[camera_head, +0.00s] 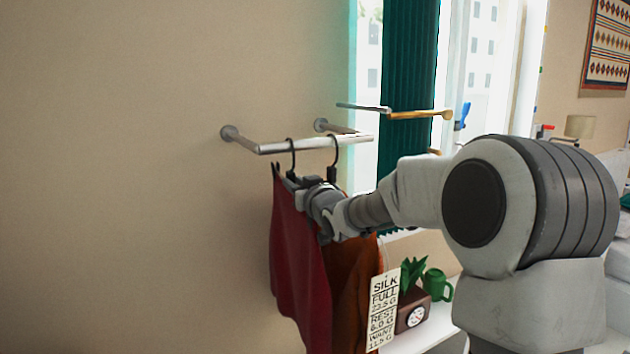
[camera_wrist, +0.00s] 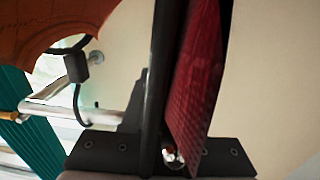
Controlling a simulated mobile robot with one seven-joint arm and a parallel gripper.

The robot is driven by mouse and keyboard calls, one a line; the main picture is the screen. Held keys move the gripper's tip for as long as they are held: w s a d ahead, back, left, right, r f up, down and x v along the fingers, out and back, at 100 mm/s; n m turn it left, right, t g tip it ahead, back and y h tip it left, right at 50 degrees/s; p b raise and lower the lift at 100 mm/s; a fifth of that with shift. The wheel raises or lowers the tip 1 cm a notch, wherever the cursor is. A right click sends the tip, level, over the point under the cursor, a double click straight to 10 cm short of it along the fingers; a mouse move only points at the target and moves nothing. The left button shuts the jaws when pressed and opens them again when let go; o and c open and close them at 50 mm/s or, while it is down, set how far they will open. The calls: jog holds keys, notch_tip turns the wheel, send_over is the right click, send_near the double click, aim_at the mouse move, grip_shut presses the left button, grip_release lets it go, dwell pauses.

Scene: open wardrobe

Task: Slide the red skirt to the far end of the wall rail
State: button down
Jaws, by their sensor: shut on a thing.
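The red skirt (camera_head: 297,255) hangs from a dark hanger near the left end of the silver wall rail (camera_head: 315,143). An orange-brown garment (camera_head: 355,285) hangs to its right from a second dark hook, close beside it. My gripper (camera_head: 298,186) is just below the rail, shut at the top of the red skirt, apparently on its hanger; my wrist partly hides the exact grip. In the wrist view, the red skirt (camera_wrist: 197,85) fills the centre right, the orange garment (camera_wrist: 50,22) is at upper left, and the rail (camera_wrist: 100,114) crosses behind.
The rail's left bracket (camera_head: 228,132) meets the bare wall. A second rail with a wooden part (camera_head: 420,115) lies to the right by a teal curtain (camera_head: 408,60). A white lettered card (camera_head: 383,310), a plant (camera_head: 412,272) and a green can (camera_head: 437,284) are lower right.

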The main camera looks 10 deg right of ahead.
jog(key=shift+n+y, duration=0.4)
jog(key=shift+y, duration=0.3)
jog(key=a, duration=0.1)
jog(key=a+r, duration=0.1)
jog(key=a, duration=0.2)
jog(key=shift+s+r, duration=0.15)
jog(key=shift+r, duration=0.1)
jog(key=c, duration=1)
grip_release()
jog(key=shift+c, duration=0.2)
jog(key=o, duration=0.4)
jog(key=shift+s+a, duration=0.1)
jog(key=shift+a, duration=0.25)
jog(key=shift+o, duration=0.2)
jog(key=shift+s+d+f, duration=0.1)
jog(key=d+p+v, duration=0.1)
jog(key=p+v, duration=0.2)
jog(key=v, duration=1.5)
jog(key=shift+f+h, duration=0.4)
jog(key=shift+w, duration=0.25)
